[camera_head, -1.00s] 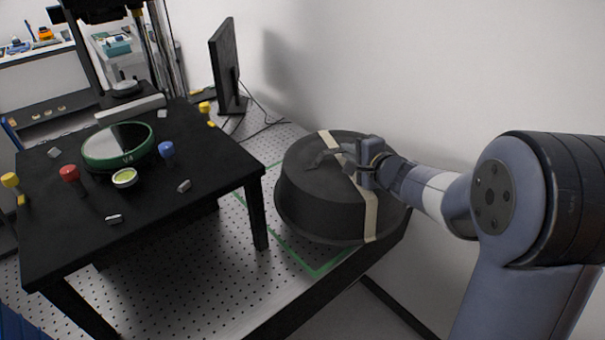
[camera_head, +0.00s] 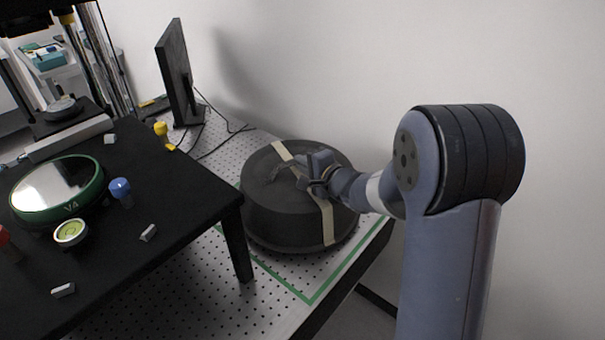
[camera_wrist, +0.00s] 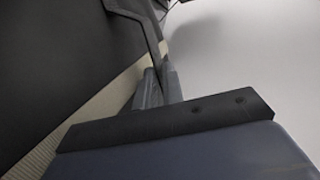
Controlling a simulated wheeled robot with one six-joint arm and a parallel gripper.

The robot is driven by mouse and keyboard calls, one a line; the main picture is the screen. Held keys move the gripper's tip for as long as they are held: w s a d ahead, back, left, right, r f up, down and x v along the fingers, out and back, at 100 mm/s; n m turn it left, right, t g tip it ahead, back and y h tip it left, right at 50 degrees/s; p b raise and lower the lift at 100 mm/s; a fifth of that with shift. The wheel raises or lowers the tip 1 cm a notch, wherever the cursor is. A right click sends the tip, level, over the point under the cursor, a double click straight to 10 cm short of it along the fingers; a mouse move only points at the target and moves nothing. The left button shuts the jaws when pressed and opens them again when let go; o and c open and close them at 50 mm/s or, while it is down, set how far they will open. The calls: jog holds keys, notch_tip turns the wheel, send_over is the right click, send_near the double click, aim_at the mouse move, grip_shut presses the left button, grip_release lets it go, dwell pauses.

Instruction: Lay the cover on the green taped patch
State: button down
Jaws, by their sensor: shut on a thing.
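The cover (camera_head: 285,222) is a large black round lid with a rim, a tan strap across it and a dark handle on top. My gripper (camera_head: 302,172) is shut on the handle at the cover's top. In the wrist view the handle (camera_wrist: 146,28) runs into the jaws, beside the tan strap (camera_wrist: 95,120). The green taped patch (camera_head: 347,270) is an outline on the perforated table. Its front corner and parts of two sides show; the cover hides the rest. The cover looks level over the patch, its rim behind the front corner. I cannot tell whether it touches the table.
A black raised stand (camera_head: 185,200) is close to the cover's left, carrying a green-ringed mirror (camera_head: 58,187), a blue knob (camera_head: 120,190) and a round level (camera_head: 71,233). A monitor (camera_head: 174,75) with cables stands behind. A white wall is behind and right.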

jog(key=shift+f, duration=1.2)
jog(key=c, duration=1.5)
grip_release()
jog(key=v, duration=1.2)
jog(key=shift+b, duration=0.35)
